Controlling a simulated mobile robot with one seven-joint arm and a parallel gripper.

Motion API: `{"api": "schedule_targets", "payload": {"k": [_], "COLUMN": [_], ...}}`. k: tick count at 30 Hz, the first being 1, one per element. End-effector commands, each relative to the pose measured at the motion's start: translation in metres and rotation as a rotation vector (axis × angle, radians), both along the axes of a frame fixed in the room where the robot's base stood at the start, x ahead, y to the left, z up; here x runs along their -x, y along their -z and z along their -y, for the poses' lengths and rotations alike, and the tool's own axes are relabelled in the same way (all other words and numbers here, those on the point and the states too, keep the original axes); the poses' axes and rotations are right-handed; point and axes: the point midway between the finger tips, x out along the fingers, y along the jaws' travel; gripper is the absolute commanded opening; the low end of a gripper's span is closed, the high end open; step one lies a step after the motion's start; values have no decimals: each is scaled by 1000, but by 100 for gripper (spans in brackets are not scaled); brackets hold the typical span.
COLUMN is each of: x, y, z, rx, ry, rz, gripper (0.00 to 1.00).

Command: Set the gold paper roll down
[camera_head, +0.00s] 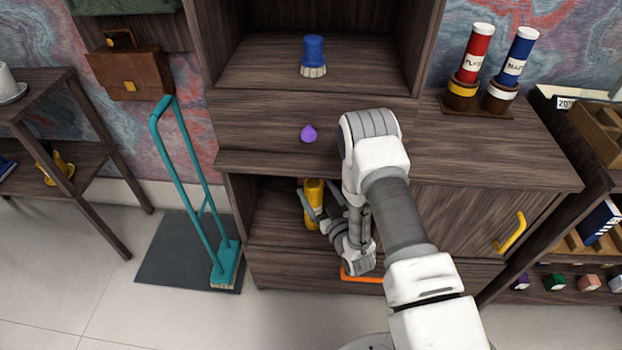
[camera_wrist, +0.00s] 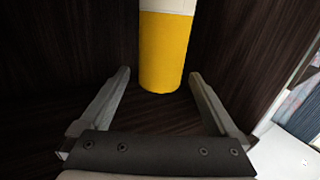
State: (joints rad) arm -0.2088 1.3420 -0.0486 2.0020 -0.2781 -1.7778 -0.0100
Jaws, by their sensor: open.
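The gold paper roll (camera_head: 314,194) stands upright on the floor of the open compartment in the lower part of the wooden desk. In the wrist view the roll (camera_wrist: 163,55) is yellow with a white band above, and its base rests on the dark wood. My gripper (camera_head: 318,213) reaches into this compartment from the right. In the wrist view my gripper (camera_wrist: 160,82) is open, with one finger on each side in front of the roll. Gaps show between the fingers and the roll. The roll's top is cut off in the wrist view.
The dark compartment walls (camera_wrist: 240,45) stand close on both sides. An orange handle (camera_head: 361,276) is below the compartment. A purple drop-shaped knob (camera_head: 308,133) and a blue brush (camera_head: 313,57) are above.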

Motion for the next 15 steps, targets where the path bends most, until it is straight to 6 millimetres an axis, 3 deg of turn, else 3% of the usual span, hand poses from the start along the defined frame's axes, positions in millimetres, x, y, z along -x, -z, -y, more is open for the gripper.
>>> {"api": "schedule_targets", "payload": {"k": [6,15], "x": [40,60], "y": [-1,0], "z": [20,30], "rx": [1,0], "ry": [1,-1], "rz": [-4,-1], "gripper": [96,96]}}
